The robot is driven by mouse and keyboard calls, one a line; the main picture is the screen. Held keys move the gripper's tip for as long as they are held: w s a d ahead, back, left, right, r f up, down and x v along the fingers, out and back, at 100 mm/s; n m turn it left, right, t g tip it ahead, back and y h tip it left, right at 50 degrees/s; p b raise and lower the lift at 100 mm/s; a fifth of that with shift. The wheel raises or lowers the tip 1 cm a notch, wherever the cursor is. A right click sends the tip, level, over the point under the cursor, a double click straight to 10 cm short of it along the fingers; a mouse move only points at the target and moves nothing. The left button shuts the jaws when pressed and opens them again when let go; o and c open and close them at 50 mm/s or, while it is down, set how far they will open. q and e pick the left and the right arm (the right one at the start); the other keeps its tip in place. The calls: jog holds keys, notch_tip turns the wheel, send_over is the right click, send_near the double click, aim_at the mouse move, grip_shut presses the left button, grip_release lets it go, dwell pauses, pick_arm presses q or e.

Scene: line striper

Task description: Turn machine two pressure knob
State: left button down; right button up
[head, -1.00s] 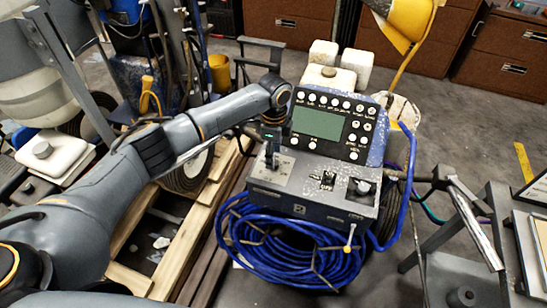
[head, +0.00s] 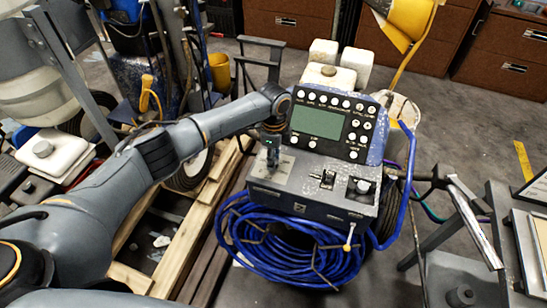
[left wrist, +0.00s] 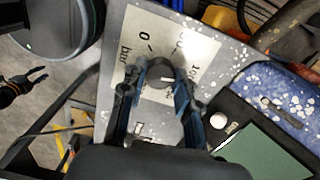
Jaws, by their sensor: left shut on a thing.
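The machine's control box (head: 310,190) stands in the middle of the head view. Its pressure knob (left wrist: 163,72) is a dark round knob on a pale scale plate marked "0", "bar" and "100" in the left wrist view. My left gripper (left wrist: 163,80) has one finger on each side of the knob and is shut on it. In the head view my left gripper (head: 272,153) points down at the left part of the box top and hides the knob.
An upright panel with a green screen (head: 318,122) and several white buttons rises behind the box top. Switches and another knob (head: 362,187) sit to the right. A coiled blue hose (head: 285,245) hangs in front. A wooden pallet (head: 190,225) lies left.

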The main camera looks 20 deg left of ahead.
pick_arm(q)
jog(key=n+p, duration=0.3)
jog(key=n, duration=0.1)
jog(key=shift+s+d+r+p, duration=0.1)
jog(key=shift+r+p, duration=0.1)
jog(key=shift+p, duration=0.15)
jog(key=n+p, duration=0.2)
jog(key=n, duration=0.1)
jog(key=shift+n, duration=0.3)
jog(key=n+p, duration=0.2)
jog(key=n, duration=0.1)
jog(key=shift+n+p, duration=0.35)
jog(key=shift+n, duration=0.05)
jog(key=n+p, duration=0.2)
jog(key=n, duration=0.1)
jog(key=shift+f, duration=0.1)
jog(key=n+p, duration=0.1)
jog(key=n, duration=0.3)
jog(key=n+p, duration=0.1)
jog(key=n, duration=0.2)
jog(key=shift+n+t, duration=0.3)
jog(key=shift+n+p, duration=0.55)
jog(key=shift+n, duration=0.65)
